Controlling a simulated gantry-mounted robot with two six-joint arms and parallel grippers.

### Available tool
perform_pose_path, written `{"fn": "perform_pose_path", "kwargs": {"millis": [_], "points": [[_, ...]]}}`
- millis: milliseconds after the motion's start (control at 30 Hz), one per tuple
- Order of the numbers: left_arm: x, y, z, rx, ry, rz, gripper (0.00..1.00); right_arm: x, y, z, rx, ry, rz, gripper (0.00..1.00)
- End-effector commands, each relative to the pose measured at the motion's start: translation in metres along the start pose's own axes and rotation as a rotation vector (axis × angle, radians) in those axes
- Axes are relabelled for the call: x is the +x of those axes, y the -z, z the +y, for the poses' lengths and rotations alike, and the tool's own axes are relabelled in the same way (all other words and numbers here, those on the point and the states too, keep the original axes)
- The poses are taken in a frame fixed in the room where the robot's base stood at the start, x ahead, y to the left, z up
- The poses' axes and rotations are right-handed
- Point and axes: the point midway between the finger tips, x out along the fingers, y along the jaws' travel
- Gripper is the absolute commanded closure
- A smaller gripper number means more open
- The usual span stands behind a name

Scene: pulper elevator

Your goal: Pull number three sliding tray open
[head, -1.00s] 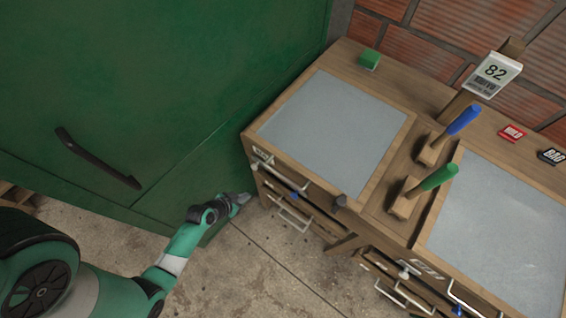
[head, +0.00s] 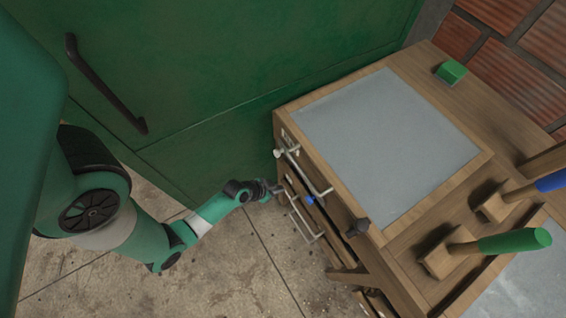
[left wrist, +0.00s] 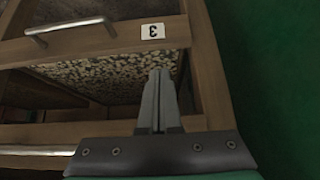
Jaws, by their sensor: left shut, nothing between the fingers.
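The number three tray front (left wrist: 100,42) shows in the left wrist view, with an upside-down white "3" label (left wrist: 152,31) and a metal bar handle (left wrist: 68,33). A speckled, grain-like layer (left wrist: 110,75) shows between this front and another wooden board. My left gripper (left wrist: 160,75) is shut and empty, its tips over the speckled layer near the label, apart from the handle. In the head view the left gripper (head: 276,188) is at the left corner of the wooden cabinet's drawer fronts. The number is too small to read there. My right gripper is not in view.
The wooden cabinet (head: 440,205) has a grey top panel (head: 385,145), bar handles, a green block (head: 451,72) and green- and blue-handled tools (head: 515,240). A large green panel (head: 200,70) with a dark handle (head: 100,85) stands at left. Bare floor (head: 220,265) lies in front.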

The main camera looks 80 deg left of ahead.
Motion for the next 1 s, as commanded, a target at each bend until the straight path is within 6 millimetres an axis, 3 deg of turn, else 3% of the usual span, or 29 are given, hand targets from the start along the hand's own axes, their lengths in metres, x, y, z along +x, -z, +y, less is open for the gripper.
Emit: {"fn": "perform_pose_path", "kwargs": {"millis": [200,400,567,1000], "points": [[0.049,-0.004,0.001,0.003,-0.002,0.002,1.00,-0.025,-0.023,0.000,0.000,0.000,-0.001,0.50],[0.078,-0.003,0.000,0.001,-0.001,0.001,1.00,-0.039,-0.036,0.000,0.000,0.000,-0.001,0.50],[0.086,-0.001,0.001,0.001,-0.001,0.000,1.00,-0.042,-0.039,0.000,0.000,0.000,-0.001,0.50],[0.084,-0.001,0.003,0.004,-0.004,0.000,1.00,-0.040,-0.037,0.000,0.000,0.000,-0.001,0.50]]}}
